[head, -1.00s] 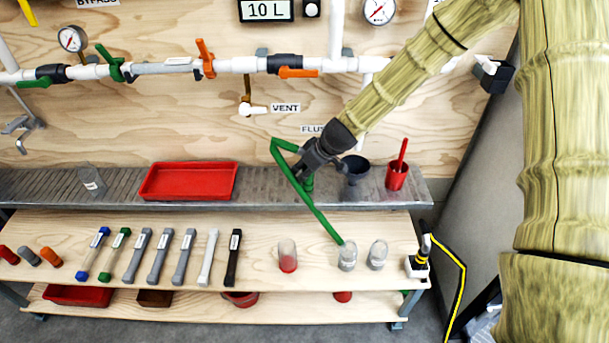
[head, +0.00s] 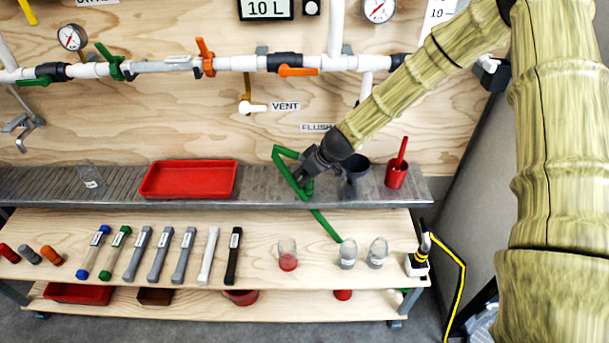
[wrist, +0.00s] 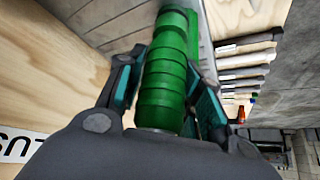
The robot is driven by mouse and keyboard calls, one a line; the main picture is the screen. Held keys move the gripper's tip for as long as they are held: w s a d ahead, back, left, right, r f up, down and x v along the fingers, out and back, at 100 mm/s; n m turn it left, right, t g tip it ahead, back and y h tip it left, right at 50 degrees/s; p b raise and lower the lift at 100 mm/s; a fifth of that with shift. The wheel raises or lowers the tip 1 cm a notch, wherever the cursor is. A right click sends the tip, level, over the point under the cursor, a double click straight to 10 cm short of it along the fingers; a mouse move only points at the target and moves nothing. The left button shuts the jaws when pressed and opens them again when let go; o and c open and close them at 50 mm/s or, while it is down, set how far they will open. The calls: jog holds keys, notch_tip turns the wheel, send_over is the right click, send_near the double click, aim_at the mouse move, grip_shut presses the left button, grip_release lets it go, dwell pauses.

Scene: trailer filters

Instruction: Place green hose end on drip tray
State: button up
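A green hose (head: 284,168) runs in a bent line at my gripper (head: 303,182) in the head view. Its thick ribbed green end (wrist: 170,72) fills the middle of the wrist view, with a teal-padded finger on each side. My gripper is shut on this end. It is low over the grey ribbed metal drip tray (head: 110,190), right of the red tray. I cannot tell whether the hose end touches the metal. A lower length of hose shows below the tray's front edge, beside the clear cups; the part between is hidden.
The red tray (head: 188,180) sits on the grey metal, left of my gripper. A dark cup (head: 354,170) and a red cup (head: 396,176) stand close on the right. Pipes with valves (head: 225,66) run above. Several tubes and clear cups line the wooden shelf (head: 190,222) below.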

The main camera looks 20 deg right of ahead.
jog(key=shift+o, duration=1)
jog(key=shift+r, duration=0.1)
jog(key=shift+r, duration=0.15)
jog(key=v, duration=1.1)
jog(key=shift+s+r, duration=0.2)
jog(key=shift+r, duration=0.1)
jog(key=shift+d, duration=0.1)
